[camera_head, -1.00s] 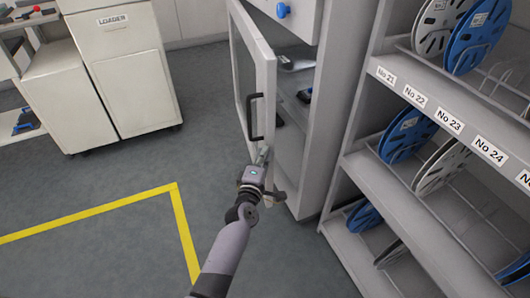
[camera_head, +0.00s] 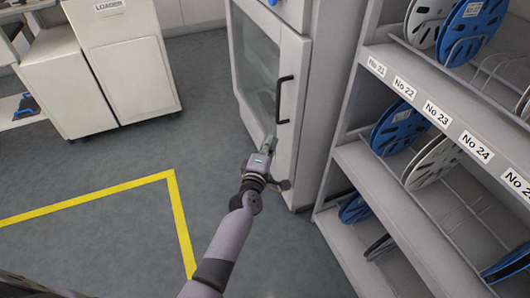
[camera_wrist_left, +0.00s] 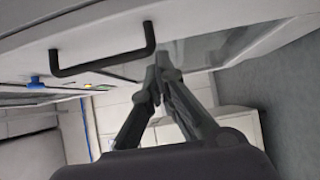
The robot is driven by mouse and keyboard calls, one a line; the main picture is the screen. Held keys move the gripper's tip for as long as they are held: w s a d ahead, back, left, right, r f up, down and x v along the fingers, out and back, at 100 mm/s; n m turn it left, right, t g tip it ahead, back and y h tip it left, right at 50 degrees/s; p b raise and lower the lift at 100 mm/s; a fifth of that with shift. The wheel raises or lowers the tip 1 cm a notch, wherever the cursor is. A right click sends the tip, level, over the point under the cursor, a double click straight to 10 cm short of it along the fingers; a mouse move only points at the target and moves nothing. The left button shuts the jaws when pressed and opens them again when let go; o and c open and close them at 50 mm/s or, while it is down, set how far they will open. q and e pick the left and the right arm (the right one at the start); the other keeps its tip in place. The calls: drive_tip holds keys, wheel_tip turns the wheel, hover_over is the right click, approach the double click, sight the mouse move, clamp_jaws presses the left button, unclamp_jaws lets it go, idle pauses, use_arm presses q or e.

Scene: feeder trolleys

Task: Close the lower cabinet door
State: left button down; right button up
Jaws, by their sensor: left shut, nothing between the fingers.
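The lower cabinet door (camera_head: 257,62) is a pale framed panel with a glass pane and a black bar handle (camera_head: 284,100). In the head view it looks flush, or nearly so, with the cabinet front; a small gap cannot be ruled out. My left gripper (camera_head: 268,146) is shut and empty, at the lower part of the door, below the handle. In the left wrist view the shut fingers (camera_wrist_left: 158,68) are close to the door face, with the handle (camera_wrist_left: 100,58) to their left. My right gripper is not in view.
A shelf rack (camera_head: 400,160) with blue and white reels stands close on the right. A white loader cabinet (camera_head: 120,70) stands at the back left. Yellow tape (camera_head: 90,203) marks the open grey floor on the left.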

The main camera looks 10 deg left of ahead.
use_arm(q)
drive_tip(key=s, duration=1.2)
drive_tip(key=s+d+f+m+g+h, duration=0.35)
drive_tip(key=s+f+m+g, duration=0.4)
drive_tip(key=f+m, duration=0.45)
drive_tip(key=s+a+f+m+g+y+p, duration=0.1)
drive_tip(key=s+a+f+m+g+p, duration=0.3)
drive_tip(key=s, duration=0.4)
drive_tip(key=s+a+f+m+g+y+p, duration=0.1)
drive_tip(key=s+a+f+g+y+p, duration=0.15)
drive_tip(key=s+f, duration=0.45)
drive_tip(key=s+a+f+m+g+p, duration=0.25)
drive_tip(key=s+a+f+p, duration=0.2)
drive_tip(key=s, duration=0.45)
drive_tip(key=s+a+f+p, duration=0.2)
drive_tip(key=s+p, duration=0.6)
drive_tip(key=s, duration=0.5)
drive_tip(key=shift+s+y, duration=0.2)
drive_tip(key=shift+y, duration=0.1)
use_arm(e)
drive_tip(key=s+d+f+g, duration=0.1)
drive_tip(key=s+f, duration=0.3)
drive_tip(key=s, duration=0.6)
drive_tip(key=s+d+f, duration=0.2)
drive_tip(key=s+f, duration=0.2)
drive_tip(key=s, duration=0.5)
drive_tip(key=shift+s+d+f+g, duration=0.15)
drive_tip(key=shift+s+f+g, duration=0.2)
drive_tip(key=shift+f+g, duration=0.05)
